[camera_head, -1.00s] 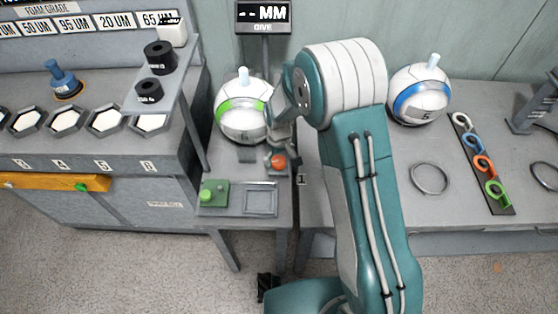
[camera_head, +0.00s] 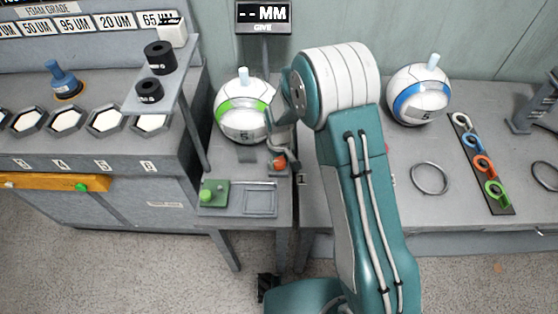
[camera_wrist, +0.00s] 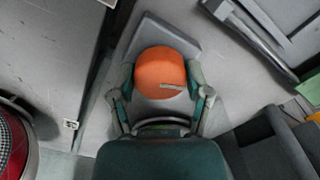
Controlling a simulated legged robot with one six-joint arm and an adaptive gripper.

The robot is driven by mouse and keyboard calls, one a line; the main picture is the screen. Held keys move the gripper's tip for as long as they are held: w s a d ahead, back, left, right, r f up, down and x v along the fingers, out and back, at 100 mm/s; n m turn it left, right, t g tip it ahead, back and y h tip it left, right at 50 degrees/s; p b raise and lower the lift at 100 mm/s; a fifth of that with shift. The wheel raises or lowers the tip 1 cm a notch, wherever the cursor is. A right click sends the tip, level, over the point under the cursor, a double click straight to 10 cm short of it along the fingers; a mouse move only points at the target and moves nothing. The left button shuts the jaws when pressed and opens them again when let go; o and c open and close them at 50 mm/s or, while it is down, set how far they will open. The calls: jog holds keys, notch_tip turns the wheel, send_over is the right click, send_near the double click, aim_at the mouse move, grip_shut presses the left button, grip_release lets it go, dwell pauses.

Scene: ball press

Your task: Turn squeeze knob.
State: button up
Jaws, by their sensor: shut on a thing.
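The squeeze knob is a round orange knob (camera_wrist: 161,73) on a grey base plate (camera_wrist: 158,30) in the wrist view. My gripper (camera_wrist: 160,92) has one finger on each side of it and is shut on it. In the head view the orange knob (camera_head: 280,162) shows small at the front right of the middle stand, partly covered by my gripper (camera_head: 281,153). A white ball with a green band (camera_head: 242,112) sits just behind the knob on the same stand.
A green button box (camera_head: 213,193) and a square grey tray (camera_head: 260,200) lie in front of the knob. A display (camera_head: 263,12) reading "-- MM" stands behind. A blue-banded ball (camera_head: 418,95) and a rack of coloured rings (camera_head: 482,163) are on the right table.

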aim_at(277, 161)
jog(key=shift+s+f+m, duration=0.1)
jog(key=shift+m, duration=0.2)
jog(key=m, duration=0.4)
jog(key=shift+m, duration=0.4)
jog(key=m, duration=0.5)
jog(key=shift+s+a, duration=0.1)
jog(key=shift+a, duration=0.05)
jog(key=o, duration=1.2)
jog(key=shift+c, duration=0.2)
jog(key=shift+a, duration=0.1)
jog(key=shift+r, duration=0.2)
notch_tip(277, 161, up, 12)
jog(key=shift+w+f, duration=0.2)
